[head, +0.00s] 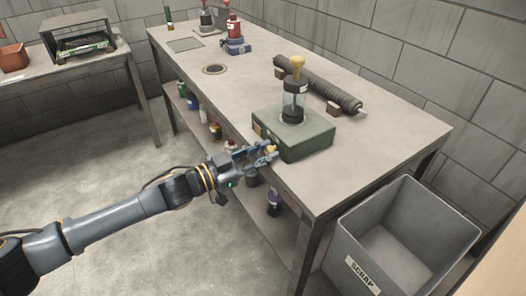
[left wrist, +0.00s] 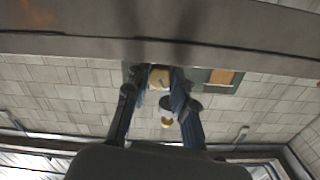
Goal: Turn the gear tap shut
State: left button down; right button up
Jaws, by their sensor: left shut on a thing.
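A green box (head: 293,134) stands near the front edge of the workbench, with a dark-capped clear tube (head: 293,103) and a yellow top knob (head: 297,62) upright on it. My left gripper (head: 268,153) is at the front face of the box, shut on a small yellow tap (head: 272,149). In the left wrist view the tap (left wrist: 158,77) sits between the two fingers, in front of the green box (left wrist: 203,75). The fingers partly hide the tap, and its turned position cannot be told. My right gripper is not in view.
A dark ribbed roll (head: 318,83) lies behind the box on the workbench (head: 390,150). A grey scrap bin (head: 352,262) stands at the right end. Bottles stand on the shelf below. A red-and-blue device (head: 235,42) stands at the far end.

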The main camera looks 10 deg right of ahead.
pick_arm(q)
jog(key=c, duration=1.1)
grip_release()
jog(key=v, duration=1.2)
